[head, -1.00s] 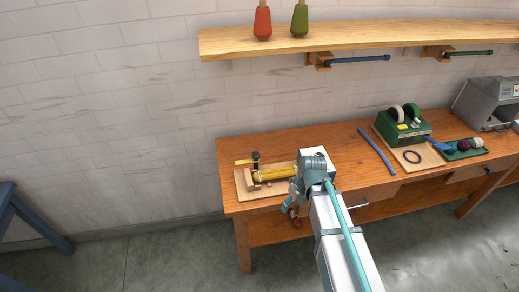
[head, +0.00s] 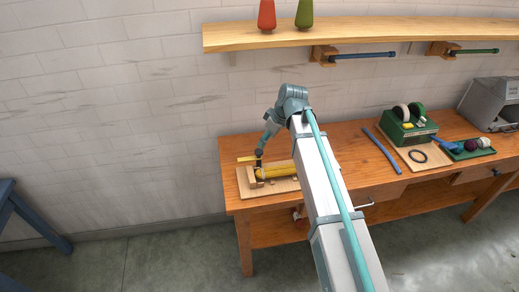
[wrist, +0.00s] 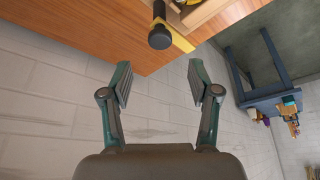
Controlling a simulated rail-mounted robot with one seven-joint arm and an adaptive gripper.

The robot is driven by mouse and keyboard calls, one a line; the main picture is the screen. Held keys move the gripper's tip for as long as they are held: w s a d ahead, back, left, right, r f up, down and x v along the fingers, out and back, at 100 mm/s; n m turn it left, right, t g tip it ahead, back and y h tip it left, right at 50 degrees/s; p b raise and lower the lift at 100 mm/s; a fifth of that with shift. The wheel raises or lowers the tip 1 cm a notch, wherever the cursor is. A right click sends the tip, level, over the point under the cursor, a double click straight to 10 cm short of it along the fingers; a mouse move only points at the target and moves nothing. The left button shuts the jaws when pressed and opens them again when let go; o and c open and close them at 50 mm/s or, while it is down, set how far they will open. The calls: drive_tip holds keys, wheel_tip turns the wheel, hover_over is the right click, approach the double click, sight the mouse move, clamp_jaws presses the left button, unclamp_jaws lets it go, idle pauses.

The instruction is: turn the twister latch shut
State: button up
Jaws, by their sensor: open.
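The twister is a pale wooden board (head: 247,190) at the left end of the workbench, with a yellow skein (head: 280,171) lying along it. A yellow latch bar (head: 245,159) sticks out to the left beside an upright post with a black knob (head: 258,153). In the wrist view the black knob (wrist: 160,37) and the yellow bar (wrist: 182,42) show beyond my fingertips. My gripper (wrist: 160,80) is open and empty, its fingers apart with the knob roughly in line with the gap. In the head view my gripper (head: 263,143) is close to the knob; contact cannot be told.
A shelf (head: 370,35) hangs above. A blue stool (head: 30,220) stands left.

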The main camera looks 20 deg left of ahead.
sight(259, 151)
drive_tip(key=p+x, duration=0.2)
drive_tip(key=x, duration=0.6)
clamp_jaws()
